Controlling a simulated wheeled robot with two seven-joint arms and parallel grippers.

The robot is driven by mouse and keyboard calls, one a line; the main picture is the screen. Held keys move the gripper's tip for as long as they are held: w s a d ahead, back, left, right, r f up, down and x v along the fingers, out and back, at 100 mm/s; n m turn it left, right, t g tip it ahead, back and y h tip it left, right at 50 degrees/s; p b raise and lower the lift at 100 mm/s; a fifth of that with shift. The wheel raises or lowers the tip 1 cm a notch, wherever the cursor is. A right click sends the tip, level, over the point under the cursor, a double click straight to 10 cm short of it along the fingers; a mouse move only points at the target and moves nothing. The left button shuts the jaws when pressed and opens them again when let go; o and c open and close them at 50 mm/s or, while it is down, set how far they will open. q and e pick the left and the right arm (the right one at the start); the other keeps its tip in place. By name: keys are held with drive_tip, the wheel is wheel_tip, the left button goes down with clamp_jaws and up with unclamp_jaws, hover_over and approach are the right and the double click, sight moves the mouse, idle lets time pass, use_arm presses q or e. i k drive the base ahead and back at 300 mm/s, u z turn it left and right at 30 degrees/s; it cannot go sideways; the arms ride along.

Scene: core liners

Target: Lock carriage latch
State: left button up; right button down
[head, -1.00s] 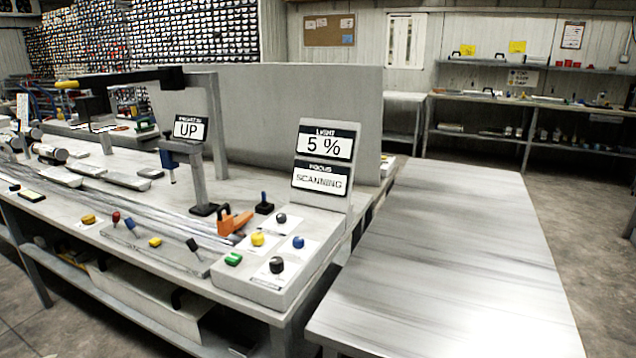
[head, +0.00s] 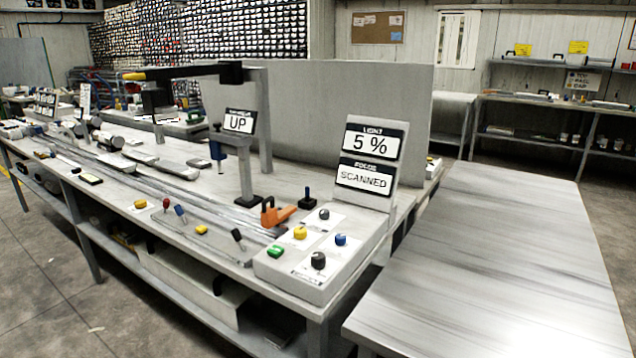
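An orange lever-like part (head: 278,213) with a dark end sits on the bench beside the control box, at the end of the long rails (head: 190,203); I cannot tell whether it is the carriage latch or whether it is locked. The control box (head: 318,285) carries yellow, blue, green and black knobs. Its panel (head: 369,160) reads LIGHT 5 % and FOCUS SCANNED. Neither of my grippers is in view.
A bare grey table (head: 490,270) stands at the right, with a narrow gap to the bench. A grey upright panel (head: 350,105) backs the bench. Shelves (head: 560,97) line the far wall. Bare floor (head: 60,290) is free at the front left.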

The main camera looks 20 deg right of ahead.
sight(166, 201)
drive_tip(key=u, duration=0.5)
drive_tip(key=k, duration=0.6)
drive_tip(key=u, duration=0.45)
drive_tip(key=i, duration=1.5)
drive_tip(key=z, duration=1.5)
drive_tip(key=i, duration=0.45)
drive_tip(key=z, duration=0.45)
